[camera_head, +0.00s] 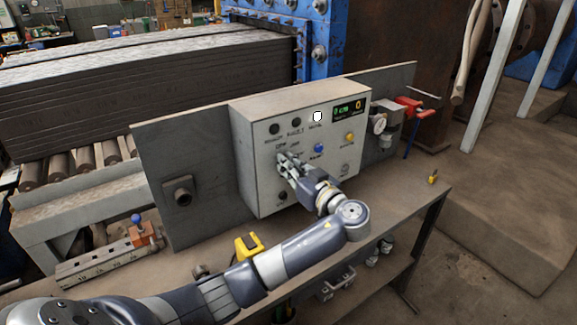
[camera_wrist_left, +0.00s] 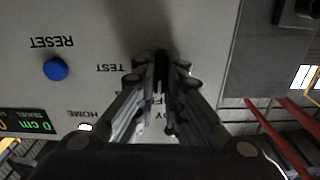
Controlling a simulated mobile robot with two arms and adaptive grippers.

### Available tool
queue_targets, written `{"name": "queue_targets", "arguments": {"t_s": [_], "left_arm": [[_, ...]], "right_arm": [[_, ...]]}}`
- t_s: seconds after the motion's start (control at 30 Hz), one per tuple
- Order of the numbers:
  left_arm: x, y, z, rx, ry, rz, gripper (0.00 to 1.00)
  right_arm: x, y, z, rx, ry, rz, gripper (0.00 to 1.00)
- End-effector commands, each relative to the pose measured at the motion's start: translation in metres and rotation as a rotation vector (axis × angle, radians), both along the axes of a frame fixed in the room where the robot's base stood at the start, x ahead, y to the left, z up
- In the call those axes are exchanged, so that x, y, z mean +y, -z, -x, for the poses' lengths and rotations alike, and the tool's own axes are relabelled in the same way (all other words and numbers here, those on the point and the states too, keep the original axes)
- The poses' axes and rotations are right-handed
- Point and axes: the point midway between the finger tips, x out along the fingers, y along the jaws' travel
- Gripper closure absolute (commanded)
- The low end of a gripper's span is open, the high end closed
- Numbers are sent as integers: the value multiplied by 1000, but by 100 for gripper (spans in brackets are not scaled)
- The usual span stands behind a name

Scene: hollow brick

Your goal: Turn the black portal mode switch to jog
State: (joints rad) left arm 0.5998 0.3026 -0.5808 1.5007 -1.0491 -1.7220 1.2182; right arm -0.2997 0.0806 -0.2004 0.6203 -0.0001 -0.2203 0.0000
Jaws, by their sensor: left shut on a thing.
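A grey control box (camera_head: 245,125) stands upright on the bench against a dark panel. My left gripper (camera_head: 283,160) is at the left part of its front face and hides what is behind the fingers in the head view. In the left wrist view the fingers (camera_wrist_left: 161,82) are closed around a narrow black switch knob (camera_wrist_left: 161,60), next to the upside-down word TEST. The fingers cover part of the lettering around the knob, so its pointing direction and the jog label cannot be read. My right gripper is not in view.
On the box are a blue RESET button (camera_head: 319,148), a yellow button (camera_head: 349,137), black knobs (camera_head: 274,129) and a display (camera_head: 349,109). A gauge (camera_head: 379,124) and red-handled clamp (camera_head: 411,106) sit to the right. A yellow tool (camera_head: 248,246) lies near my forearm.

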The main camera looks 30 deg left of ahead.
Motion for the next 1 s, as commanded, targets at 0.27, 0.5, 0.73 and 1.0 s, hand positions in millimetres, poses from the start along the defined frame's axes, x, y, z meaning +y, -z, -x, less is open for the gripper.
{"name": "queue_targets", "arguments": {"t_s": [0.27, 0.5, 0.73, 1.0], "left_arm": [[-1, 2, 0, 181, 1, -70, 100], [-1, 2, -1, 370, 1, -150, 100], [-1, 2, -2, 524, 1, -214, 100], [-1, 2, -2, 634, 0, -260, 100]], "right_arm": [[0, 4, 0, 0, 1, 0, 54], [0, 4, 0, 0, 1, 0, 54], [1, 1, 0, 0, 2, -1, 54], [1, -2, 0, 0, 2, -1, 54]]}}
